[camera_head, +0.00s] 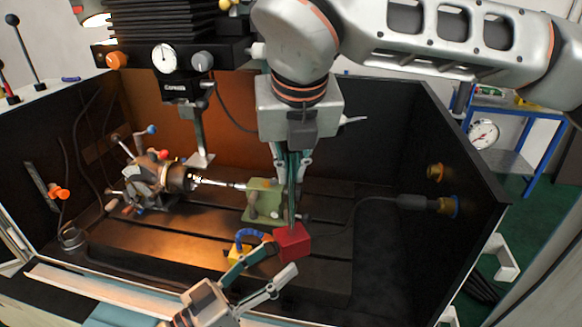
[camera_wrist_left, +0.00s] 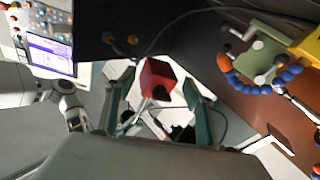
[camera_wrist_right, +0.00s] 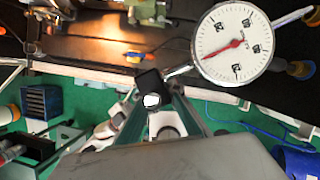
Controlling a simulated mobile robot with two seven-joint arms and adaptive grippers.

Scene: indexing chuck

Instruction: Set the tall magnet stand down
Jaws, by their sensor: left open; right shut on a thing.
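My right gripper (camera_head: 291,222) comes down from above and is shut on the tall magnet stand, whose red base block (camera_head: 293,243) shows under the fingertips. In the right wrist view a black clamp piece (camera_wrist_right: 151,91) lies between the fingers, beside a white dial gauge (camera_wrist_right: 234,42). My left gripper (camera_head: 284,259) is open, low at the front, with its fingertips close to the red block. The left wrist view shows the red block (camera_wrist_left: 157,79) between and beyond the open fingers. I cannot tell whether the block touches the machine table (camera_head: 170,243).
A green block (camera_head: 265,200) stands just behind, left of the right fingers. A yellow base with a blue hose (camera_head: 249,236) is close to the left gripper. The indexing chuck (camera_head: 150,180) is farther left.

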